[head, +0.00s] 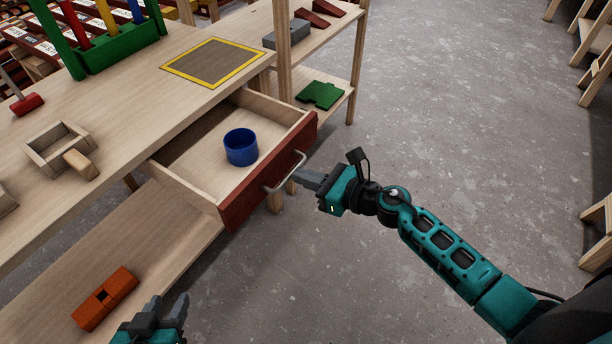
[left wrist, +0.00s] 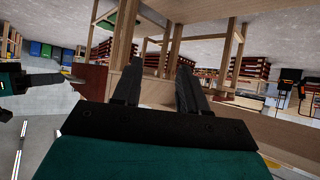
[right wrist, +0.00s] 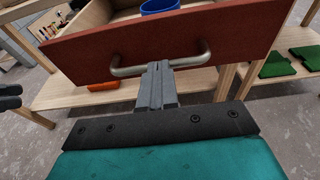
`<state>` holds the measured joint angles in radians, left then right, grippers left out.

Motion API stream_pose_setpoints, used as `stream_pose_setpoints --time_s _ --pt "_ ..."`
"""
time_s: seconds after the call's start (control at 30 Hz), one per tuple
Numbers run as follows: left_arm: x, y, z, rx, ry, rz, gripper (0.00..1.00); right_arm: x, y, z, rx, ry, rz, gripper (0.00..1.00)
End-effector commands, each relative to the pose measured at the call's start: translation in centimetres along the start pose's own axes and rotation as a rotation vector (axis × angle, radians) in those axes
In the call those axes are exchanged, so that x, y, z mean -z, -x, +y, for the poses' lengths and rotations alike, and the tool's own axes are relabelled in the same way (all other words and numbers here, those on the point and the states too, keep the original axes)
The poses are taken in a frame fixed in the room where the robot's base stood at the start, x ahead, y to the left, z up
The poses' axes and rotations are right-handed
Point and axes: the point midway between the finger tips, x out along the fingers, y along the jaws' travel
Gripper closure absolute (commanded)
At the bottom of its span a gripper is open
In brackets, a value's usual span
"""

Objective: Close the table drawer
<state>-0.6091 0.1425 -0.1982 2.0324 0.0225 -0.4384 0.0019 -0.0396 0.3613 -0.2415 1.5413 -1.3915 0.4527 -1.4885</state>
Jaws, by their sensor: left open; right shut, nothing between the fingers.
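The table drawer (head: 196,172) is pulled well out of the wooden table (head: 120,120), with its dark red front (head: 262,185) and a metal bar handle (head: 286,176). A blue cup (head: 241,147) sits inside the drawer. My right gripper (head: 304,178) is shut and empty, with its fingertips close to the handle; in the right wrist view the shut fingers (right wrist: 156,80) overlap the handle bar (right wrist: 190,62). I cannot tell whether they touch it. My left gripper (head: 162,318) is open and empty at the bottom of the head view, near the lower shelf; its fingers (left wrist: 158,88) show apart in the left wrist view.
An orange block (head: 104,298) lies on the lower shelf (head: 150,265). The tabletop holds a yellow-edged mat (head: 216,62), a wooden box (head: 58,148), a red mallet (head: 27,104) and a green rack (head: 115,50). A green piece (head: 320,95) lies on a side shelf.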

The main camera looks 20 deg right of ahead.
Motion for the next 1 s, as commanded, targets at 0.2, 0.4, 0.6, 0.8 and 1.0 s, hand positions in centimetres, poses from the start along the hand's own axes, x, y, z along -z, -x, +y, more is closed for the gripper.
stream_pose_setpoints --time_s 0.2,0.4,0.6,0.8,1.0 --pt "0.0 0.0 0.0 -0.001 -0.001 0.000 0.57 0.0 0.0 0.0 0.000 0.000 0.000 1.00" --pt "0.0 -0.1 0.0 -0.002 -0.006 0.001 0.57 -0.1 -0.4 -0.1 0.000 0.001 -0.002 1.00" --pt "0.0 -0.3 0.0 -0.005 -0.009 0.004 0.57 -0.7 -2.8 -0.1 0.000 0.004 -0.003 1.00" --pt "-0.2 -0.7 0.2 -0.011 -0.008 0.008 0.57 -1.6 -7.4 -0.2 -0.001 0.005 -0.004 1.00" --pt "-0.5 -1.4 0.5 -0.021 -0.006 0.010 0.57 -2.5 -12.5 -0.2 0.000 0.004 -0.003 1.00"
